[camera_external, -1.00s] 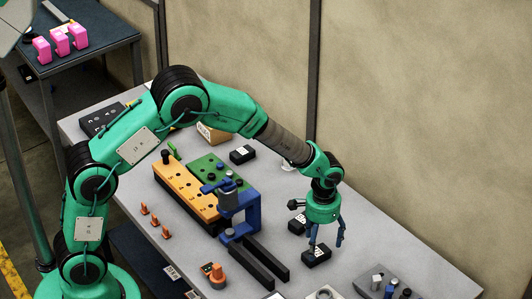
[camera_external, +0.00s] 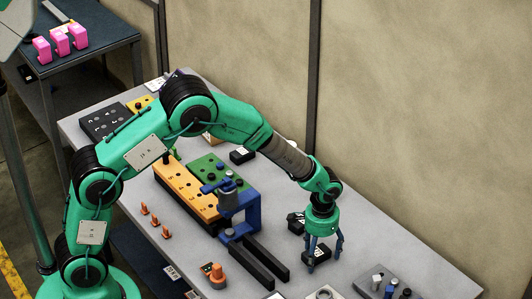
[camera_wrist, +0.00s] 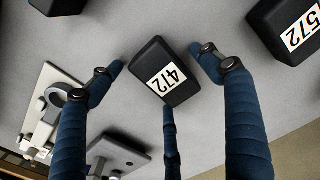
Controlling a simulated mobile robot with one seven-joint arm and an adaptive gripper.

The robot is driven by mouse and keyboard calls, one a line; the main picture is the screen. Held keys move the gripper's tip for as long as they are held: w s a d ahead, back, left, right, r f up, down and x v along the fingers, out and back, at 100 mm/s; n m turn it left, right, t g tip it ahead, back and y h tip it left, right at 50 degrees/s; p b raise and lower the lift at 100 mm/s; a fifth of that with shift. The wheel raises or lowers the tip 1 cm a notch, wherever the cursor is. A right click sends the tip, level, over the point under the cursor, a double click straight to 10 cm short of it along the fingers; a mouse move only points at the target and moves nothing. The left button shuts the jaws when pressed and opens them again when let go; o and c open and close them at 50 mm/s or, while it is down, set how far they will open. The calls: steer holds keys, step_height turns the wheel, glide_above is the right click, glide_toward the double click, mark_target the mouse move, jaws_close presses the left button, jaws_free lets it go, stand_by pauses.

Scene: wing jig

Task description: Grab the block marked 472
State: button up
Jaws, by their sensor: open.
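The block marked 472 (camera_wrist: 150,62) is black with a white label and lies on the grey table between my fingers in the wrist view. In the external view this block (camera_external: 318,254) sits at the lower middle, under my gripper (camera_external: 323,244). My gripper (camera_wrist: 160,65) is open. Its blue fingers are spread around the block, with one on each side and a third near its lower edge. I cannot tell if any finger touches it. A second black block, marked 572 (camera_wrist: 290,25), lies to the right in the wrist view, apart from the fingers.
Another black block (camera_external: 296,223) lies close behind my gripper. A blue clamp-like fixture with black bars (camera_external: 255,262) stands to the left. A grey tray with small parts (camera_external: 385,284) is at the front right. The wall (camera_external: 420,130) runs along the back.

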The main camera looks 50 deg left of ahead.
mark_target(319, 254)
steer(key=shift+c, duration=0.3)
steer(key=c, duration=1.7)
steer(key=shift+r, duration=0.15)
steer(key=shift+c, duration=0.2)
steer(key=shift+r+p, duration=0.85)
steer(key=shift+r, duration=4.05)
